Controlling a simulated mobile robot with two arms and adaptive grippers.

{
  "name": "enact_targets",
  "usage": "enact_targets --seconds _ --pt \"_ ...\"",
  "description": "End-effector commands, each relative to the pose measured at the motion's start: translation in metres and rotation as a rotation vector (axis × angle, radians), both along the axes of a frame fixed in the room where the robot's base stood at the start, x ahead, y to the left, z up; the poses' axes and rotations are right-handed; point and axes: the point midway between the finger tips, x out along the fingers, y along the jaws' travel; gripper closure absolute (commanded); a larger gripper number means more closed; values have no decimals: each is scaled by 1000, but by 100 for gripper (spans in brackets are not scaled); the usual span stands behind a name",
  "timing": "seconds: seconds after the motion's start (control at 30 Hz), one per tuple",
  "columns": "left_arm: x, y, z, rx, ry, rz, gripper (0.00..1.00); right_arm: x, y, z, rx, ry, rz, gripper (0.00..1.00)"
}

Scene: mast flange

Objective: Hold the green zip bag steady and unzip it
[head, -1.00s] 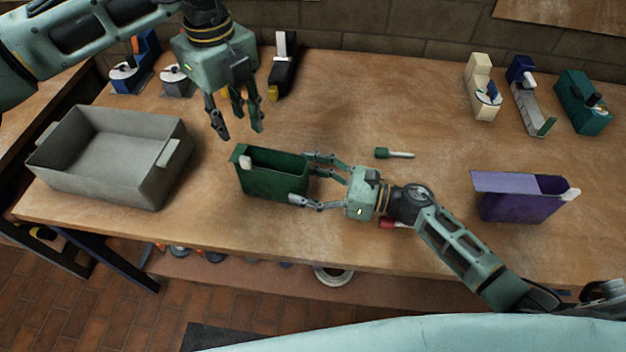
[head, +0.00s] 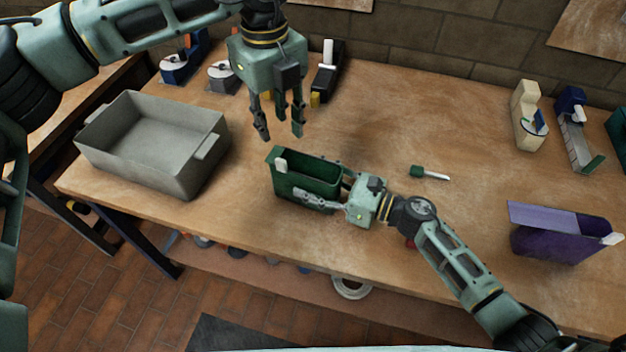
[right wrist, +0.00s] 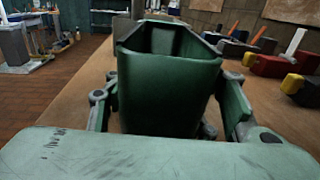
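The green zip bag (head: 308,184) stands upright on the workbench; it also shows in the right wrist view (right wrist: 168,95). Its top looks open, with the dark inside visible in both views. A white pull tab (head: 281,165) sits at its left end. My right gripper (head: 325,188) has one finger along each long side of the bag at its right end and looks shut on it; the far finger is mostly hidden. My left gripper (head: 281,134) points down above the bag's left end, fingers apart and empty, not touching the tab.
A grey open bin (head: 150,150) stands left of the bag. A purple bag (head: 555,235) with a white tab is at the right. A green-handled tool (head: 430,173) lies behind my right arm. Tape dispensers, one cream (head: 528,115), line the back.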

Motion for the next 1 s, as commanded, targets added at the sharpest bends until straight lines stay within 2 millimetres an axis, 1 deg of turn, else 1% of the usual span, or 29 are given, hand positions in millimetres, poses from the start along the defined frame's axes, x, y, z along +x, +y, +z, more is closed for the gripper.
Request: enact_targets --seconds 0.03,0.37,0.4,0.57,0.73,0.9,1.0 --pt "0 0 0 0 0 0 69 0 0 0 0 0 0 56" --pt "0 0 0 0 0 0 69 0 0 0 0 0 0 84" --pt "0 0 0 0 0 0 70 0 0 0 0 0 0 86" --pt "-4 -7 -1 -39 23 60 84 0 0 0 0 0 0 86" --pt "-16 -27 1 -153 104 265 99 0 0 0 0 0 0 86" --pt "-24 -40 6 -235 188 445 100 0 0 0 0 0 0 86" --pt "-26 -44 7 -256 215 497 100 0 0 0 0 0 0 86"
